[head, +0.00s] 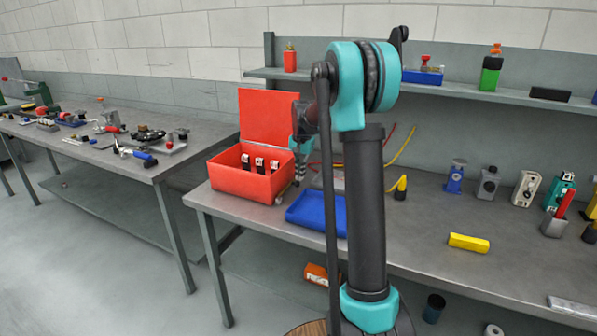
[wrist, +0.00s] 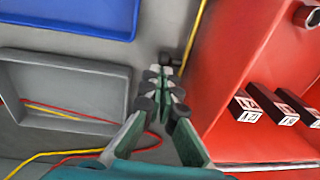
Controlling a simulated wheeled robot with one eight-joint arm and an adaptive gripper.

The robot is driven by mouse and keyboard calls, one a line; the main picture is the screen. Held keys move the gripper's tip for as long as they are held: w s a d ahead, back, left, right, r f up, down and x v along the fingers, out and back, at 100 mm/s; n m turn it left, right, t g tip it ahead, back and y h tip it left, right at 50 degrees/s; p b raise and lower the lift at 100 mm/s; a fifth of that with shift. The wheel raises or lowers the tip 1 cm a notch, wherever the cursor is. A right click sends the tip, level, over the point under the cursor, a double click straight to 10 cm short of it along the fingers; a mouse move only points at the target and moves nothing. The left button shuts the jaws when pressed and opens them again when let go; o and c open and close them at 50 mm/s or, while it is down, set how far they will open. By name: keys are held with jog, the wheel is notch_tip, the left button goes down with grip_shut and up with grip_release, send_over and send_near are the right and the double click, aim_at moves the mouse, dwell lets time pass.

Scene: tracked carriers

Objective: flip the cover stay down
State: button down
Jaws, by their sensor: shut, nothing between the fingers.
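The red box (head: 240,183) stands on the bench with its red cover (head: 268,117) raised at the back. I cannot clearly pick out the cover stay in either view. My gripper (head: 299,178) points down just right of the box in the head view. In the wrist view my gripper (wrist: 161,74) has its fingertips together, with nothing visible between them, beside the box wall.
Several black-and-white blocks (wrist: 287,117) sit inside the box. A blue tray (head: 318,210) lies right of it. The wrist view shows a grey tray (wrist: 98,76) and red and yellow cables. A yellow block (head: 468,243) lies farther right, with bare bench around it.

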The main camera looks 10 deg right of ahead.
jog(key=shift+w+d+f, duration=0.1)
jog(key=shift+f, duration=0.35)
dwell(0.3)
jog(key=w+d+r, duration=0.2)
jog(key=d+r, duration=0.1)
jog(key=r, duration=1)
jog(key=shift+d+r, duration=0.15)
jog(key=shift+r, duration=0.05)
jog(key=shift+w, duration=0.1)
